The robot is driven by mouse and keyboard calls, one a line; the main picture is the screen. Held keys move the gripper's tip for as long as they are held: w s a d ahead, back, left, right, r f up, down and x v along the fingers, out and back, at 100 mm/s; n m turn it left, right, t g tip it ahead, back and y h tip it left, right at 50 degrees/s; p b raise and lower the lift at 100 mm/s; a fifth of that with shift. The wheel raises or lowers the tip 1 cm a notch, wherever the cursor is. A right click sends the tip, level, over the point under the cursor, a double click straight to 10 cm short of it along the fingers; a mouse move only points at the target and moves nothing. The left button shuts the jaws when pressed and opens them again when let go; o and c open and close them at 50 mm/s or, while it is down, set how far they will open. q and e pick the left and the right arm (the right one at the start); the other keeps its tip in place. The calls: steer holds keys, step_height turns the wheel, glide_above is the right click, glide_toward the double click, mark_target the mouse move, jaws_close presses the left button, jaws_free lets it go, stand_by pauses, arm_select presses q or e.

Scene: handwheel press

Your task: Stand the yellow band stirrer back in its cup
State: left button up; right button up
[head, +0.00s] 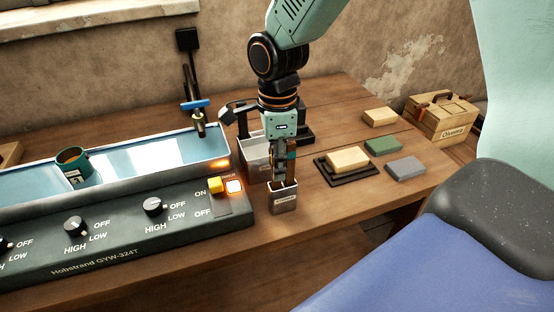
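My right gripper (284,176) comes down from the top of the head view and points straight down. Its fingertips are at the mouth of a small square metal cup (284,203) with a pale label. The cup stands upright on the wooden bench, near its front edge. I cannot make out the yellow band stirrer; any part of it between the fingers or inside the cup is hidden or too small to tell. Whether the fingers are open or shut does not show clearly. My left gripper is not in view.
A control unit (130,235) with knobs, a yellow switch and a lit button fills the left, below a water trough (140,160) holding a teal mug (72,165). A larger metal container (256,158) stands behind the cup. Several blocks (382,146) and a wooden box (440,120) are right.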

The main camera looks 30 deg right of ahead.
step_height(320, 180, up, 11)
steer(key=shift+s+r, duration=0.1)
steer(key=shift+r, duration=0.45)
steer(key=shift+s, duration=0.1)
stand_by(0.4)
